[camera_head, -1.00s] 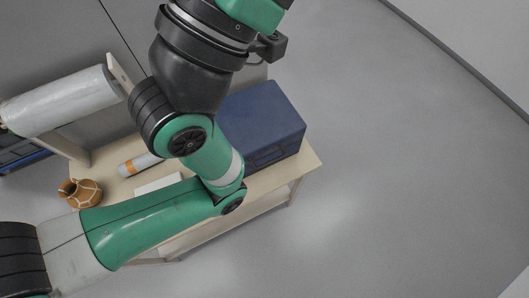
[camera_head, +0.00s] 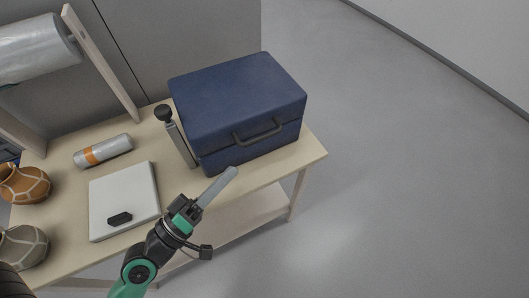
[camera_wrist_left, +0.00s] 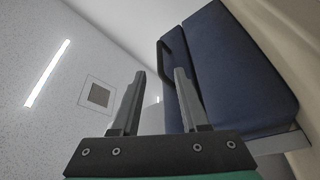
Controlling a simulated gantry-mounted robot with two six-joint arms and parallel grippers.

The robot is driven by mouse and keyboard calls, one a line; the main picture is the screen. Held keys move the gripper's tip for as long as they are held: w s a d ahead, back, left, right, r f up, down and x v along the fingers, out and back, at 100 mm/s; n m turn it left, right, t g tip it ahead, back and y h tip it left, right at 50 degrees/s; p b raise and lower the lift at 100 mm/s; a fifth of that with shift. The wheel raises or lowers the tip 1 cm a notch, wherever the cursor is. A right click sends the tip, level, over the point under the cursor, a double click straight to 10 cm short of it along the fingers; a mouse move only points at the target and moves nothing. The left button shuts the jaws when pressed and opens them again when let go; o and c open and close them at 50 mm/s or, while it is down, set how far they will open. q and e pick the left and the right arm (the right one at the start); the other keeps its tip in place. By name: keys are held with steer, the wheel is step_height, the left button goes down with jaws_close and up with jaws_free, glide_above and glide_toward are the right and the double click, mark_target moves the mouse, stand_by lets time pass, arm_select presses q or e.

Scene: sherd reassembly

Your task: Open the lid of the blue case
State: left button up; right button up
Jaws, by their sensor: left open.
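The blue case (camera_head: 238,103) stands shut at the right end of the wooden table. Its dark handle (camera_head: 258,131) is on the front face, just below the lid (camera_head: 235,88). My left gripper (camera_head: 222,184) is in front of the table's front edge, below and a little left of the handle, apart from the case. In the left wrist view its two fingers (camera_wrist_left: 160,92) are spread with nothing between them. The case (camera_wrist_left: 232,75) is at the right there, with its handle (camera_wrist_left: 165,62) beyond the fingers. My right gripper is not in view.
A post with a black knob (camera_head: 163,113) stands by the case's left side. A white board (camera_head: 125,190) with a small black object (camera_head: 120,218), an orange-banded roll (camera_head: 103,151) and two patterned pots lie further left on the table (camera_head: 75,245). The floor at right is clear.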

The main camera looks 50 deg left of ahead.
mark_target(264, 135)
arm_select(q)
steer(key=p+x, duration=0.5)
steer(key=x, duration=0.6)
steer(key=shift+r, duration=0.15)
steer(key=shift+w+a, duration=0.15)
steer(key=shift+w, duration=0.3)
jaws_close()
stand_by(0.6)
